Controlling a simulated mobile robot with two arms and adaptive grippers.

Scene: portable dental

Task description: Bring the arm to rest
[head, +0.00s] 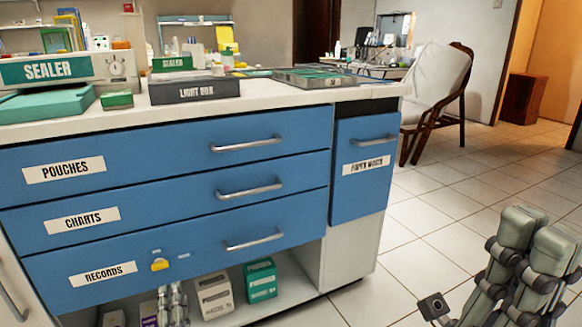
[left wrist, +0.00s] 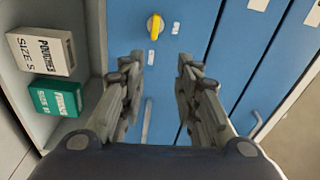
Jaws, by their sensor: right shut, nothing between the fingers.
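My left gripper (head: 172,292) is low in front of the cabinet, just below a yellow knob (head: 160,265) on the RECORDS drawer (head: 205,262). In the left wrist view my left gripper (left wrist: 161,66) has its fingers spread apart with nothing between them. The yellow knob shows there too (left wrist: 154,26), beyond the fingertips and apart from them. My right gripper (head: 540,233) is at the lower right of the head view, over the tiled floor. Its fingers are together and hold nothing.
The blue drawers look closed, with metal handles (head: 248,189) sticking out. Boxes (head: 214,296) stand on the open shelf below; a green one (head: 261,280) is beside them. The counter (head: 290,92) carries a light box (head: 195,90) and sealer (head: 55,70).

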